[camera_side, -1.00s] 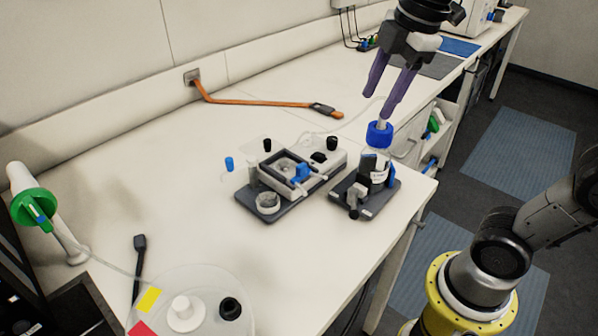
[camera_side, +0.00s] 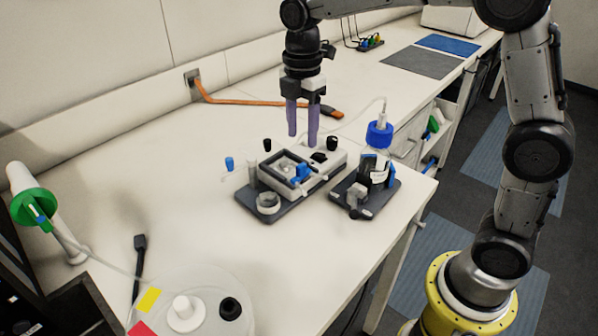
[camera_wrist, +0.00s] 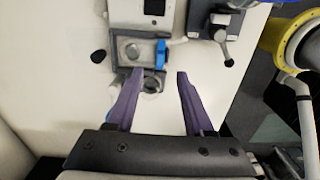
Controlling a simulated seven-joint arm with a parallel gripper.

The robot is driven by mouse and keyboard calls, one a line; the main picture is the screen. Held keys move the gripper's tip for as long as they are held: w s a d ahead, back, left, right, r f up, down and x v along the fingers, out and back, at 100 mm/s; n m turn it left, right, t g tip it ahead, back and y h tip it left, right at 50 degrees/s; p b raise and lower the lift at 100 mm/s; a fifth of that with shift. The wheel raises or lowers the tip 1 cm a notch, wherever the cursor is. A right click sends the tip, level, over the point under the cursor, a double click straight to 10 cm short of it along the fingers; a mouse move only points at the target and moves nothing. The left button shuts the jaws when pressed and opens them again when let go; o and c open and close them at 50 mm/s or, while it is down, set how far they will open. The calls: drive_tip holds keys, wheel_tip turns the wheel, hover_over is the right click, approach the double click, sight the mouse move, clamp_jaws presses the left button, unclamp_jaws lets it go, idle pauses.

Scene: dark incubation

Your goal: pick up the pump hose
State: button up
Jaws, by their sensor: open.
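A thin pale hose (camera_side: 362,117) arcs from the top of the blue-capped bottle (camera_side: 378,160) and runs left behind the pump unit. My gripper (camera_side: 302,138) points down over the back of the pump unit (camera_side: 322,178), fingers apart and empty. In the wrist view, my purple gripper fingers (camera_wrist: 160,72) are spread. The unit's blue clamp (camera_wrist: 161,52) and a small round cup (camera_wrist: 152,84) show beyond and between them. I cannot make out the pale hose in the wrist view. An orange line (camera_side: 250,102) with a dark end lies on the bench behind my gripper.
The bottle stands upright on a dark base (camera_side: 385,194) beside the bench's right edge. A blue-capped vial (camera_side: 229,164) and black knobs stand near the unit.

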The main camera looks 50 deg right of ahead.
sight(301, 165)
drive_tip(key=shift+a+f, duration=0.2)
drive_tip(key=shift+f, duration=3.55)
clamp_jaws()
